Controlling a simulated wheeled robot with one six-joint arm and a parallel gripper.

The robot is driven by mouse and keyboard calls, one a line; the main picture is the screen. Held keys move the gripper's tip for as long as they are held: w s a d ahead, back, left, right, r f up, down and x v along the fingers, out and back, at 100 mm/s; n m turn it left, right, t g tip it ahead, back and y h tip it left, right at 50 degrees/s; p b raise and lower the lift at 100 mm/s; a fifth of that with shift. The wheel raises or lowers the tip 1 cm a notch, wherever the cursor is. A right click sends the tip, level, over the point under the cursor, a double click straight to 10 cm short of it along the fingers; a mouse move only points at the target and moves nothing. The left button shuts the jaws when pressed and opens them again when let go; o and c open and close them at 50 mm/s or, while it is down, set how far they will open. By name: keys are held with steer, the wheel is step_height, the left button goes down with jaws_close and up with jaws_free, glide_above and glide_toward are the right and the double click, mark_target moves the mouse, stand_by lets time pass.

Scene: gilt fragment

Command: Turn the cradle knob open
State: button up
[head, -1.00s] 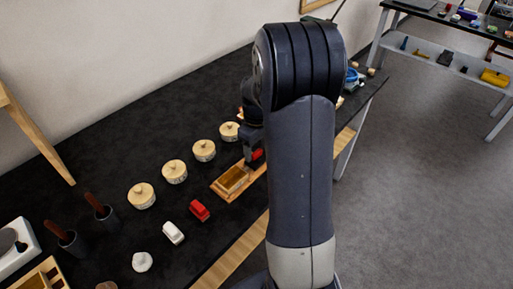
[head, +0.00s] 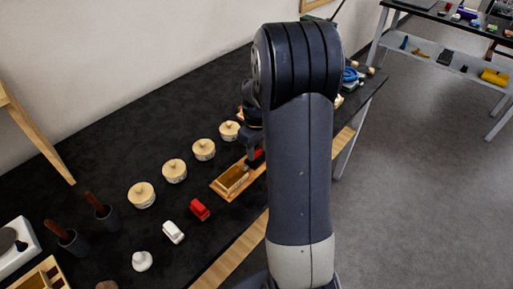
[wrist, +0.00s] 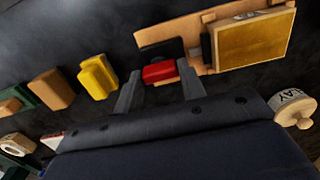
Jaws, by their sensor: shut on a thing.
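The cradle is a wooden base with a gilt panel; in the head view the cradle (head: 217,189) lies near the table's front edge, and in the wrist view its base (wrist: 160,35) runs along the top. The red cradle knob (wrist: 159,72) sits by a black block on the base, left of the gilt panel (wrist: 254,38). My gripper (wrist: 160,84) has a finger on each side of the knob and is shut on it. In the head view the knob (head: 258,154) shows only in part beside my gripper; my arm hides much around it.
Several round lidded pots (head: 174,171) stand in a row behind the cradle. A red toy car (head: 200,209) and a white one (head: 173,232) lie to its left. The wrist view shows a yellow block (wrist: 98,77) and a wooden block (wrist: 51,89) left of my gripper.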

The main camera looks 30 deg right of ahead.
steer(key=m, duration=0.4)
steer(key=shift+m+b, duration=0.3)
steer(key=shift+m, duration=0.1)
steer(key=m, duration=0.9)
steer(key=shift+m+b, duration=0.35)
steer(key=shift+m, duration=1.65)
steer(key=o, duration=1)
